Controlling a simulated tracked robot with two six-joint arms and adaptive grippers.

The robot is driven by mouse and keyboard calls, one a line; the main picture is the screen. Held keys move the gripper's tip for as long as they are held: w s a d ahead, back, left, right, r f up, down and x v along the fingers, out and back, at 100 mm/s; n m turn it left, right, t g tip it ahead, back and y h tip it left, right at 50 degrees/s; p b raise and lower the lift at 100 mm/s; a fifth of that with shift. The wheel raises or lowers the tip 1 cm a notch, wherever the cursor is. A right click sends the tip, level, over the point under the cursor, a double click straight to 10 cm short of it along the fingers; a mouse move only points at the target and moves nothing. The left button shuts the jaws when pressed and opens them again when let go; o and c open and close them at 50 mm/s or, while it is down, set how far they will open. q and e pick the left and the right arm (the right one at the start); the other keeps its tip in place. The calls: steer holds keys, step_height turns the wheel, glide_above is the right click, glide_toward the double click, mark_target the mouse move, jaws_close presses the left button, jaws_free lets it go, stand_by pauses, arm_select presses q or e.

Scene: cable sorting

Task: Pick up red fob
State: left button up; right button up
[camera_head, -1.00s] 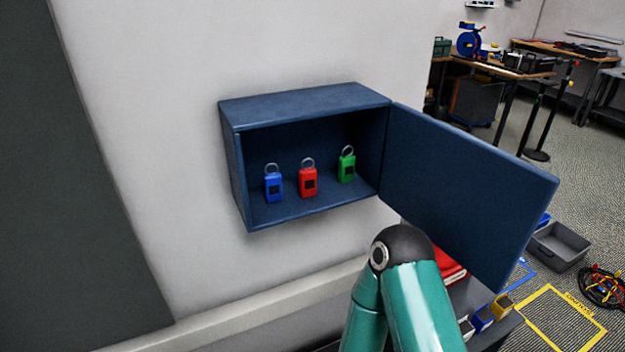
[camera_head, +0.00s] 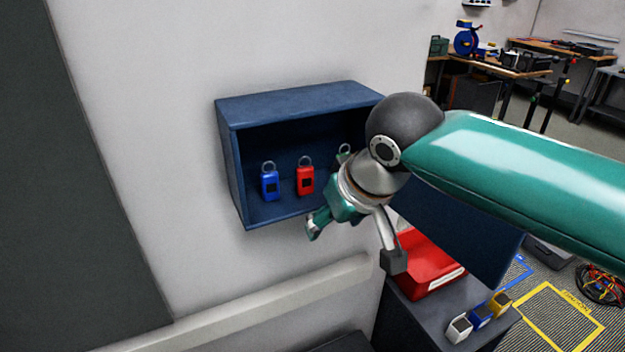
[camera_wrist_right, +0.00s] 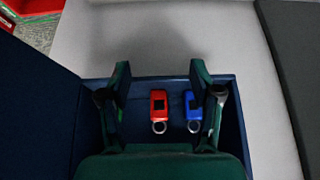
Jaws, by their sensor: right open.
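The red fob (camera_head: 306,181) hangs or stands in the open blue wall cabinet (camera_head: 232,190), with its ring on top. The blue fob (camera_head: 270,186) is to its left. The green fob is hidden behind my right arm except for its ring (camera_head: 344,150). My right gripper (camera_head: 354,243) is open and empty, in front of the cabinet's lower right part. In the right wrist view the cabinet looks upside down. There the red fob (camera_wrist_right: 158,104) shows between the two spread fingers (camera_wrist_right: 160,72), and the blue fob (camera_wrist_right: 193,104) is close to the right finger. My left gripper is not in view.
The cabinet door (camera_head: 465,235) stands open to the right, partly behind my right arm. Below it, a red bin (camera_head: 430,262) and several small blocks (camera_head: 481,315) are on a dark stand. A pale rail (camera_head: 270,297) runs along the wall below the cabinet.

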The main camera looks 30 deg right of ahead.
mark_target(307, 179)
steer(key=w, duration=0.2)
steer(key=w+p, duration=0.1)
steer(key=w, duration=0.1)
steer(key=w+d+p, duration=0.1)
steer(key=w, duration=0.1)
steer(key=shift+w+r, duration=0.35)
steer(key=w+p, duration=0.1)
steer(key=w, duration=0.1)
steer(key=w+p, duration=0.1)
steer(key=w, duration=0.2)
steer(key=shift+d+f, duration=0.1)
steer(key=shift+f, duration=0.1)
steer(key=shift+w+f, duration=0.15)
steer(key=shift+f, duration=0.2)
steer(key=c, duration=1.1)
steer(key=shift+c, duration=0.2)
